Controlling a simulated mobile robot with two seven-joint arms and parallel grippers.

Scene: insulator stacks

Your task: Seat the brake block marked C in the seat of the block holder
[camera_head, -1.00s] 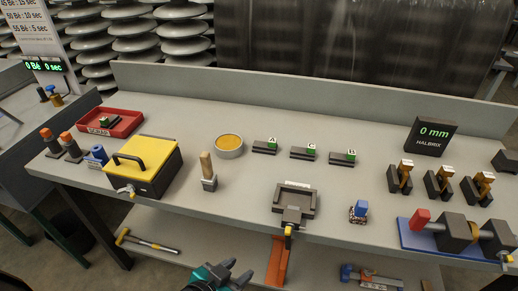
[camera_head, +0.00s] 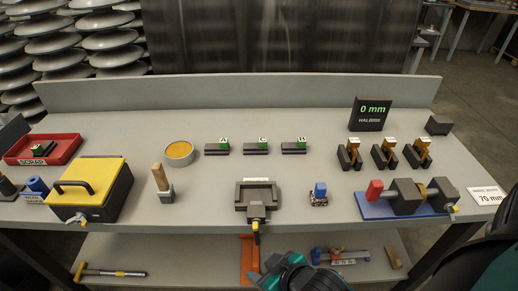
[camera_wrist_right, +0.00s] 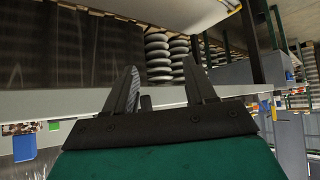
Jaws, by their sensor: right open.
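The brake block marked C (camera_head: 256,148) lies on the bench, between the block marked A (camera_head: 217,148) on its left and the block marked B (camera_head: 294,147) on its right. The block holder (camera_head: 240,207) is a dark frame nearer the bench's front edge, with a yellow-tipped clamp at its front. Its seat looks empty. My right gripper (camera_head: 267,276) is at the bottom of the head view, in front of the bench and apart from the blocks and holder. In the wrist view its two fingers (camera_wrist_right: 160,74) are spread with nothing between them. My left gripper is not in view.
A yellow-lidded box (camera_head: 90,173), a wooden-handled brush (camera_head: 162,184) and a round tin (camera_head: 179,153) stand left of the holder. A small blue-topped item (camera_head: 319,194) and a blue-based vise (camera_head: 405,198) stand right. A lower shelf (camera_head: 200,262) holds tools.

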